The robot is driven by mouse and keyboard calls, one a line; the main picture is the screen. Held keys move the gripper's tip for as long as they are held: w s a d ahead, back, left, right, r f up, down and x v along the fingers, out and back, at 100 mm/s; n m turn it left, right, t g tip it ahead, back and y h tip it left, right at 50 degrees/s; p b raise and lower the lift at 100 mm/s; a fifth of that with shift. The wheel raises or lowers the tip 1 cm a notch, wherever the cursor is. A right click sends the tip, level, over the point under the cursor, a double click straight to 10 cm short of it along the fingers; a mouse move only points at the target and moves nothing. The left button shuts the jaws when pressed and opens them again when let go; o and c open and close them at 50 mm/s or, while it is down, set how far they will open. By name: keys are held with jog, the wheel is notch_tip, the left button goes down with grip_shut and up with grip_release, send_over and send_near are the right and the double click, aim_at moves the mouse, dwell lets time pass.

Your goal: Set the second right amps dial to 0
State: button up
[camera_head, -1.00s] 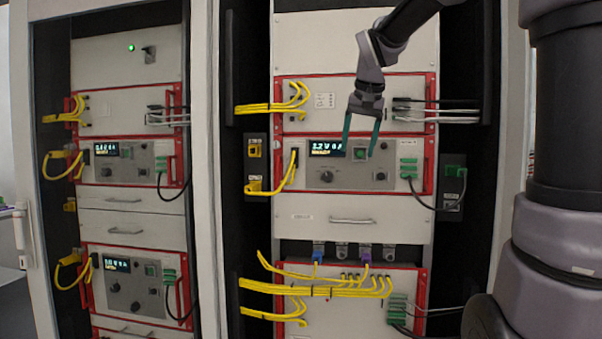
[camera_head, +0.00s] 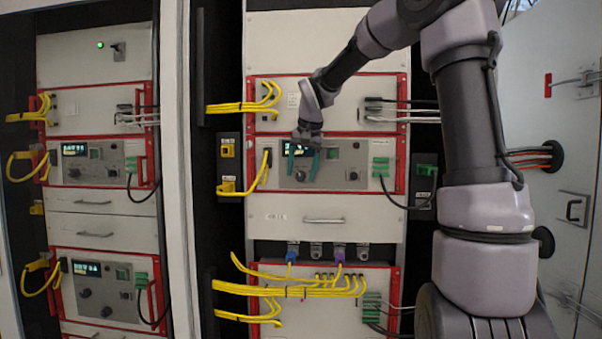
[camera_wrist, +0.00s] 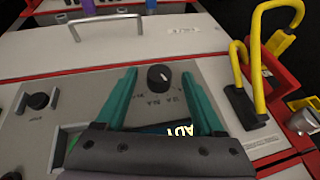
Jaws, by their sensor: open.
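The red-framed power unit (camera_head: 386,160) is the second one down in the right rack in the head view. Its black dial (camera_head: 299,175) shows between my gripper's fingers. My gripper (camera_head: 302,178) is open, with teal fingers pointing down at the panel. In the wrist view, which sees the panel upside down, the round black dial (camera_wrist: 159,80) has a light pointer mark and a printed scale. The fingertips (camera_wrist: 161,70) lie on either side of it, apart from it; their depth is unclear. The lit display (camera_wrist: 180,129) is partly hidden by my gripper.
A second black knob (camera_wrist: 38,101) is on the same panel, to the left in the wrist view. Yellow cables (camera_wrist: 258,62) plug in at the right there. A drawer handle (camera_head: 323,221) sits below the unit in the head view. Green connectors (camera_head: 381,166) are at its right.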

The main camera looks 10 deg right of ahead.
jog(key=shift+w+f, duration=0.1)
jog(key=shift+f, duration=0.2)
grip_shut()
jog(key=shift+a, duration=0.15)
jog(key=h, duration=0.1)
jog(key=g+h, duration=0.1)
jog(key=shift+w+a+n+h, duration=0.1)
jog(key=shift+a+n+h, duration=0.15)
jog(key=shift+n+h, duration=0.15)
jog(key=h, duration=0.2)
jog(key=g+h, duration=0.1)
jog(key=h, duration=0.1)
jog(key=shift+w+a+n, duration=0.1)
jog(key=shift+a+n, duration=0.1)
jog(key=shift+n, duration=0.2)
jog(key=shift+h, duration=0.3)
